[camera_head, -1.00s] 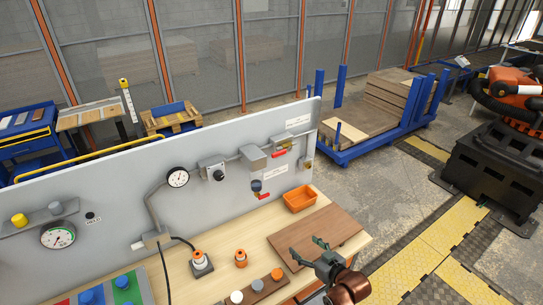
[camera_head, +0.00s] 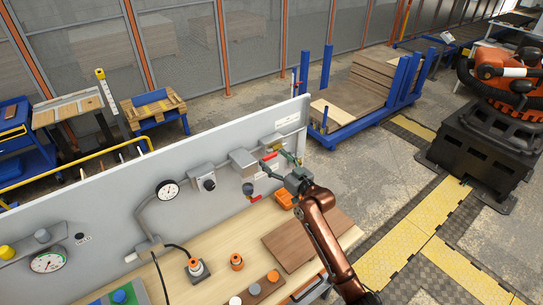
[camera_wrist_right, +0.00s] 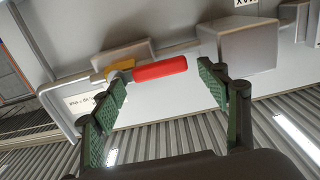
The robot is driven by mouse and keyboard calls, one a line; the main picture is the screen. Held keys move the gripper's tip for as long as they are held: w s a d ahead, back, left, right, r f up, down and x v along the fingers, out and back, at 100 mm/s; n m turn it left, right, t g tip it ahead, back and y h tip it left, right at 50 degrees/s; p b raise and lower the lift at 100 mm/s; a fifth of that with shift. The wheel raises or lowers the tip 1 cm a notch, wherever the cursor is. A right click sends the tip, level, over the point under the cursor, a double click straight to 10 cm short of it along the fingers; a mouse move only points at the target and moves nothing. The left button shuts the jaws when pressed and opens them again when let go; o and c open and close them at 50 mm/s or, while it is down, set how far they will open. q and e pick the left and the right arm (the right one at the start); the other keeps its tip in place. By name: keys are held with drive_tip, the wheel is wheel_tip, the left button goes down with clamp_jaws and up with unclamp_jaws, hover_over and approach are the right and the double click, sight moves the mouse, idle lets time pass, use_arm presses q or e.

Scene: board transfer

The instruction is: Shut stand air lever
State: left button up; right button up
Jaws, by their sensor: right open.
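A red lever (camera_head: 270,156) on a brass valve sits at the right end of the grey panel's pipe. In the right wrist view the red handle (camera_wrist_right: 160,70) runs roughly along the pipe, with the brass valve body (camera_wrist_right: 115,68) at its left end. My right gripper (camera_head: 279,163) is at the panel by this lever, fingers spread. In the wrist view its green fingers (camera_wrist_right: 165,88) stand either side of the handle, with no clear contact. A second red lever (camera_head: 255,198) sits lower, by a dark blue fitting. The labels are too small to read. My left gripper is out of view.
The grey panel (camera_head: 110,200) backs a wooden bench. Beneath my right arm are an orange bin (camera_head: 284,199) and a brown board (camera_head: 290,244). A gauge (camera_head: 167,190) is farther left.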

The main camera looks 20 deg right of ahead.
drive_tip(key=shift+x, duration=0.75)
drive_tip(key=shift+r, duration=0.1)
drive_tip(key=shift+c, duration=0.3)
drive_tip(key=c, duration=1.7)
drive_tip(key=shift+o, duration=0.2)
drive_tip(key=shift+a, duration=0.1)
